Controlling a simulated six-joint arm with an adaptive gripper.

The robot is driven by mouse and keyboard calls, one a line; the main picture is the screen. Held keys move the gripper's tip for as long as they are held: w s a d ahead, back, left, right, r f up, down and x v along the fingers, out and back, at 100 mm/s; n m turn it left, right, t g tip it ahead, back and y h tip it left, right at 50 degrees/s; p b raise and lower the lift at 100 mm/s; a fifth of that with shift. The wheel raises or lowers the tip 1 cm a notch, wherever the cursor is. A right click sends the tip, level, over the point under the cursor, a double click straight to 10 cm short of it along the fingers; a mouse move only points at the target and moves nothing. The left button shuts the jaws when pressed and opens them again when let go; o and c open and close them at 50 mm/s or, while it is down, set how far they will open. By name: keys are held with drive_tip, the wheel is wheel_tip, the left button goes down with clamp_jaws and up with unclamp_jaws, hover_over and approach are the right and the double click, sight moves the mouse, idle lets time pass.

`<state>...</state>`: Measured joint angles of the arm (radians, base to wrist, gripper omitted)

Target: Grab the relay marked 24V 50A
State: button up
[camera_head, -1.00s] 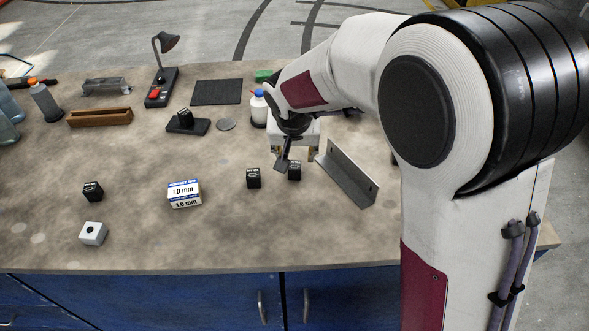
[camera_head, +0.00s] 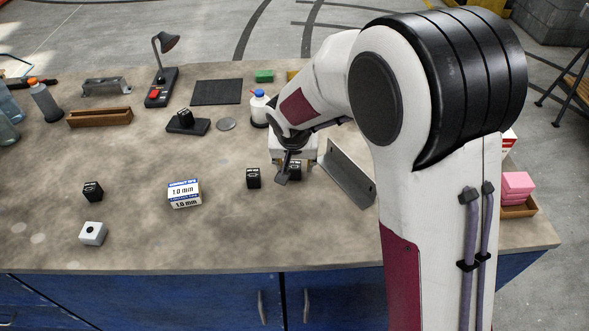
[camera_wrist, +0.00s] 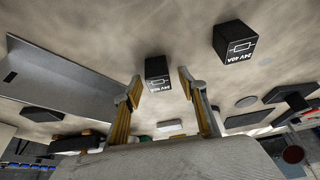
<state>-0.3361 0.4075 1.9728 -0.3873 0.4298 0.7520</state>
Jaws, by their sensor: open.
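A black cube relay (camera_wrist: 157,70) sits on the bench between my open fingertips (camera_wrist: 160,82) in the wrist view. Its label starts with 24V; the rest is too blurred to read surely. In the head view this relay (camera_head: 296,171) is partly hidden by my gripper (camera_head: 285,168), which hangs low over it. A second black relay (camera_head: 253,178) stands just to its left; in the wrist view this relay (camera_wrist: 235,43) reads 24V 40A. Another black relay (camera_head: 93,191) stands at the left, and one more black block (camera_head: 185,117) sits on a dark stand. Their labels are unreadable.
A grey metal angle bracket (camera_head: 345,172) stands close to the right of my gripper. A white bottle (camera_head: 259,107) is behind it. A blue-and-white box (camera_head: 184,193) and a white block (camera_head: 93,233) lie to the left. The bench front is clear.

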sight(294, 163)
idle(0.4)
clamp_jaws()
drive_tip(key=shift+r, duration=0.1)
drive_tip(key=shift+r, duration=4.95)
